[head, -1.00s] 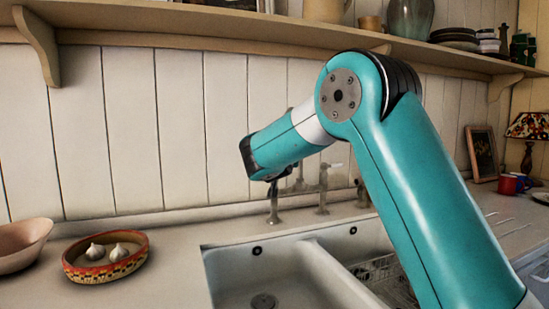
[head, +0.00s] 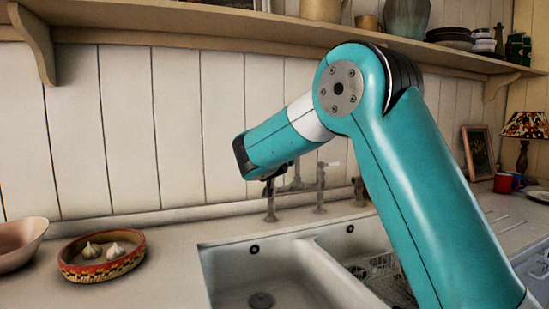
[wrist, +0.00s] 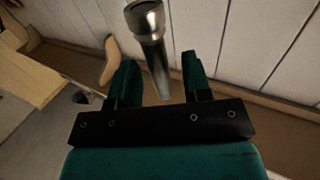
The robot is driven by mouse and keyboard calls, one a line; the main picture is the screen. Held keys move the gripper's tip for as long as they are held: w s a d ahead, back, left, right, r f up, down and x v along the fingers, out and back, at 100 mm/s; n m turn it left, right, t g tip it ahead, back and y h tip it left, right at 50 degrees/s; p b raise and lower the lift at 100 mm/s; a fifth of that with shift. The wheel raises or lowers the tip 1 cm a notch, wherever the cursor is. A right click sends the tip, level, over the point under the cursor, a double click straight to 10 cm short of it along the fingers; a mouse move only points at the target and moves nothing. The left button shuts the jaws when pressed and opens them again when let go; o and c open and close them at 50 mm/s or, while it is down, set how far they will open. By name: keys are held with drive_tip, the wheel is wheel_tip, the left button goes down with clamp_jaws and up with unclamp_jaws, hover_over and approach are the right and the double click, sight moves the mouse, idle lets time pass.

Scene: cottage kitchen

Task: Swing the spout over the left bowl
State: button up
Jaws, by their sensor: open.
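In the wrist view, my gripper (wrist: 159,60) is open. A grey metal tube, which looks like the spout (wrist: 146,22), runs down into the gap between its fingers; I cannot tell whether either finger touches it. In the head view, the tap (head: 296,187) stands behind the sink, and my arm hides its upper part. My gripper (head: 268,174) shows there only as a small dark piece under the arm's end, near the tap. The left bowl (head: 232,276) of the sink is at the bottom middle, with a drain in its floor.
The right bowl (head: 350,243) holds a wire rack (head: 378,268). A patterned dish (head: 75,270) with garlic and a plain pinkish bowl (head: 22,240) stand on the counter at left. A shelf (head: 200,24) with crockery runs above. The plank wall (head: 120,130) is close behind the tap.

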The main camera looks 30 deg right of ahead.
drive_tip(key=b+v, duration=0.4)
drive_tip(key=v, duration=1.2)
drive_tip(key=s+a+f+n+g+y+p, duration=0.6)
drive_tip(key=s+a+f+n+y, duration=0.15)
drive_tip(key=a+f+y, duration=0.2)
drive_tip(key=s+a+n+g+y+p, duration=0.2)
drive_tip(key=s+a+n+g+y, duration=0.1)
drive_tip(key=s, duration=0.7)
drive_tip(key=s+a+n+g+y+p, duration=0.2)
drive_tip(key=s+a+n+g+y, duration=0.1)
drive_tip(key=s, duration=0.7)
drive_tip(key=shift+s+a+f+n+g, duration=0.4)
drive_tip(key=shift+a+f+n+g, duration=0.1)
drive_tip(key=shift+a+n+g, duration=0.5)
drive_tip(key=shift+a+m, duration=0.1)
drive_tip(key=shift+m, duration=0.15)
